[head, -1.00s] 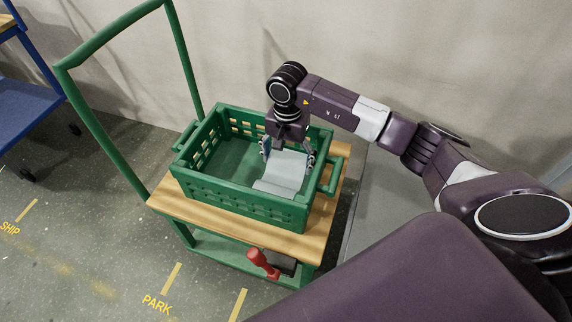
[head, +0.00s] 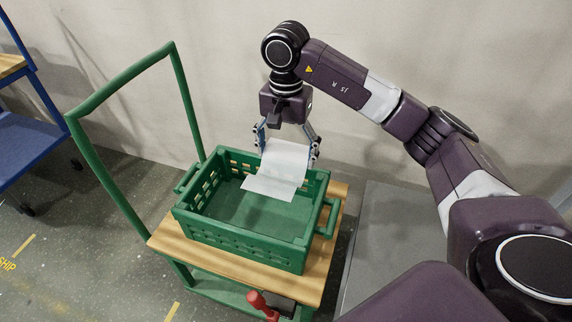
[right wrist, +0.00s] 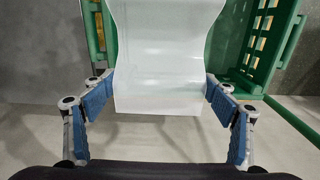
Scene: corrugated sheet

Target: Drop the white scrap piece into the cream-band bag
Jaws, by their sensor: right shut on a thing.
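The white scrap piece (head: 284,160) is a bent, wavy white sheet. My right gripper (head: 287,150) is shut on it by its two side edges and holds it over the green crate (head: 240,250). In the head view the sheet's lower flap hangs over the crate's inside. In the right wrist view the white piece (right wrist: 165,60) spans between the blue finger pads of my right gripper (right wrist: 160,98). No cream-band bag shows in either view. My left gripper is not in view.
The crate stands on a wooden-topped cart (head: 210,255) with a tall green handle (head: 122,83). A red lever (head: 262,305) is at the cart's front. A blue shelf (head: 30,145) stands at the left. A grey surface (head: 380,225) lies right of the cart. A pale wall is behind.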

